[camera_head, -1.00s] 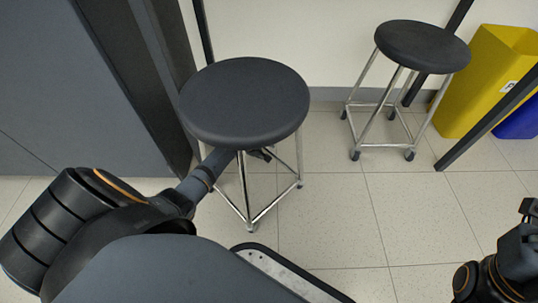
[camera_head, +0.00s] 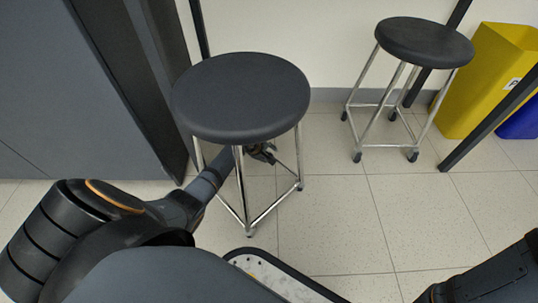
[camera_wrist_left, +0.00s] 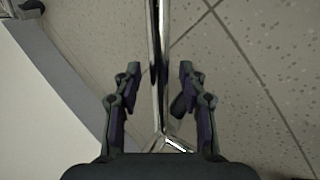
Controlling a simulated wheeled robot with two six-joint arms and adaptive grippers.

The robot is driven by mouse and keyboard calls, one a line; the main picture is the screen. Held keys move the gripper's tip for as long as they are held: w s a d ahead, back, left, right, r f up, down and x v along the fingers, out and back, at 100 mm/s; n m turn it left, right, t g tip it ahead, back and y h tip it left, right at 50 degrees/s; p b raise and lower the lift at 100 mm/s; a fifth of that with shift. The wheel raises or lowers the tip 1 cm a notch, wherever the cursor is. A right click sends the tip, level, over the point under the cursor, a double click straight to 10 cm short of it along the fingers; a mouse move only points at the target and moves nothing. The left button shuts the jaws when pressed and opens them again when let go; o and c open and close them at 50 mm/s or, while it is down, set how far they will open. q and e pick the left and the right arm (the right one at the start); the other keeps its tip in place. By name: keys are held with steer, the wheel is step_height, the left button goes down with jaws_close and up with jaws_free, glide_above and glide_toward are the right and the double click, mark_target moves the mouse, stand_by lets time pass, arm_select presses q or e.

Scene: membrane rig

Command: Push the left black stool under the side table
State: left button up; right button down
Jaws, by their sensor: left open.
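The left black stool (camera_head: 240,97) has a round black seat on chrome legs and stands upright on the tiles. My left gripper (camera_head: 265,151) is below its seat, among the legs, partly hidden by the stool. In the left wrist view the gripper (camera_wrist_left: 158,82) is open, with a chrome stool leg (camera_wrist_left: 158,45) running between its fingers. I see gaps on both sides of the leg. No side table top shows, and I cannot tell whether the dark posts (camera_head: 490,117) belong to the side table. My right gripper is out of view.
A second black stool (camera_head: 425,43) stands at the back right, by a yellow bin (camera_head: 485,85) and a blue one (camera_head: 520,122). A dark grey panel (camera_head: 70,90) is on the left. Tiled floor (camera_head: 330,210) is clear between and in front of the stools.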

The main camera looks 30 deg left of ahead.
arm_select(q)
steer(key=shift+c, duration=0.5)
jaws_close()
